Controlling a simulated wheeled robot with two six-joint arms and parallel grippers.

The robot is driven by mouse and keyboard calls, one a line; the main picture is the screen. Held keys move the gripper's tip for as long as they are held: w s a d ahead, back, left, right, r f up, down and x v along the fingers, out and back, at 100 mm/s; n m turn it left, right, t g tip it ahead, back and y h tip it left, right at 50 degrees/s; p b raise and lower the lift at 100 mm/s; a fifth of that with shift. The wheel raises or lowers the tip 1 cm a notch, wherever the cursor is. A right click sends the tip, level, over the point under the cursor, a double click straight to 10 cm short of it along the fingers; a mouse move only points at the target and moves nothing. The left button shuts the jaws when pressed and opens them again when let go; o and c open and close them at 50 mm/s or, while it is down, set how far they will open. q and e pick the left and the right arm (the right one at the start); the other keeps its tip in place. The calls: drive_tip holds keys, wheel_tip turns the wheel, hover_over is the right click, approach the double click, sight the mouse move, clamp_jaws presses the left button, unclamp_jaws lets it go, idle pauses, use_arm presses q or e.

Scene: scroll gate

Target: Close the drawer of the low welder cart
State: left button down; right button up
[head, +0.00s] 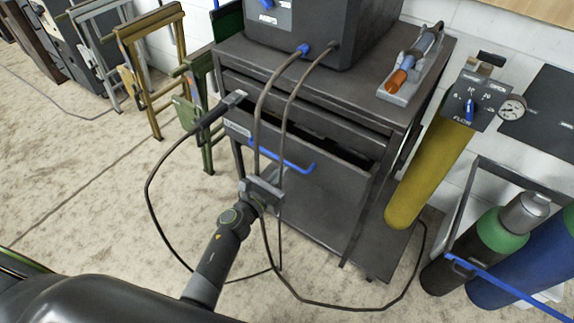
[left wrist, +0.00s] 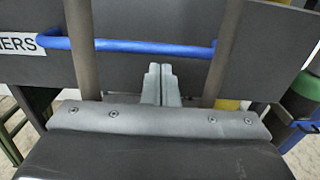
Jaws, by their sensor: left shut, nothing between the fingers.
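The low welder cart (head: 340,92) is dark grey and stands in the middle of the head view. Its drawer (head: 338,172) is pulled out, with a dark gap behind its front panel. A blue bar handle (head: 285,160) runs across the front; it also shows in the left wrist view (left wrist: 130,46). My left gripper (head: 263,188) is in front of the drawer, at or just below handle height. Its fingers (left wrist: 161,84) are shut and empty, pointing at the dark front panel (left wrist: 150,20). I cannot tell whether they touch it. My right gripper is not in view.
Two hanging cables (head: 264,100) pass in front of the drawer, one on each side of my fingers in the wrist view. A yellow cylinder (head: 425,185) stands right of the cart. Green-topped and blue cylinders are further right. Folding stands (head: 150,70) are at left.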

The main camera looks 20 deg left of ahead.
sight(293, 158)
use_arm(q)
drive_tip(key=shift+x, duration=1.45)
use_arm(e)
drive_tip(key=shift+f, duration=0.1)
use_arm(q)
drive_tip(key=shift+w+d+f+b, duration=0.1)
drive_tip(key=shift+w+d+b, duration=0.05)
drive_tip(key=shift+w+b, duration=0.2)
drive_tip(key=b+x, duration=0.1)
drive_tip(key=x, duration=0.2)
drive_tip(key=shift+w, duration=0.15)
drive_tip(key=shift+r, duration=0.3)
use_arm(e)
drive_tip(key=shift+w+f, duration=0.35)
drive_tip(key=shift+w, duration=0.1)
use_arm(q)
drive_tip(key=shift+r, duration=0.1)
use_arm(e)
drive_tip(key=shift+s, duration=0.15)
